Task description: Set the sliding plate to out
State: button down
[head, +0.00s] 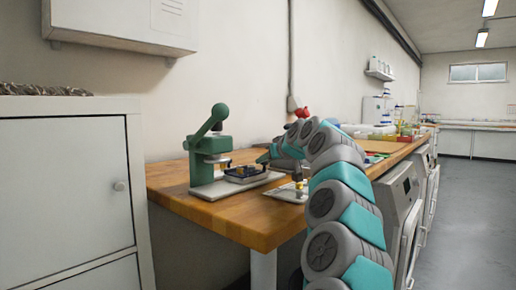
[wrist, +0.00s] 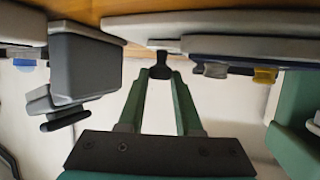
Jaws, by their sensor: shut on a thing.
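The green press (head: 208,150) stands on the wooden bench on a pale base (head: 206,193). A dark blue plate (head: 243,179) with small yellow and grey pieces on it sits at its front right; I take this as the sliding plate. It shows edge-on at the top right of the wrist view (wrist: 225,47). A pale tab (wrist: 165,45) with a black knob (wrist: 160,59) shows at its left end. My gripper (wrist: 160,73) is shut on the black knob. In the head view my arm hides part of the gripper and the knob. How far the plate is slid is unclear.
A pale tray (head: 287,193) with a yellow and black piece lies right of the press, close to my arm. A white cabinet (head: 68,190) stands at left. A grey block-like part (wrist: 85,65) is left of my fingers. Floor at right (head: 470,190) is clear.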

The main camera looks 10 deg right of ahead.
jog(key=shift+w+d+r+p, duration=0.25)
jog(key=shift+w+d+p, duration=0.35)
jog(key=shift+d+p, duration=0.2)
jog(key=shift+w+d+f, duration=0.1)
jog(key=shift+d+f, duration=0.1)
jog(key=c, duration=0.6)
grip_release()
jog(key=shift+d+f, duration=0.1)
jog(key=shift+b+v, duration=0.3)
jog(key=shift+v, duration=0.95)
jog(key=shift+b+v, duration=0.35)
jog(key=shift+v, duration=2.3)
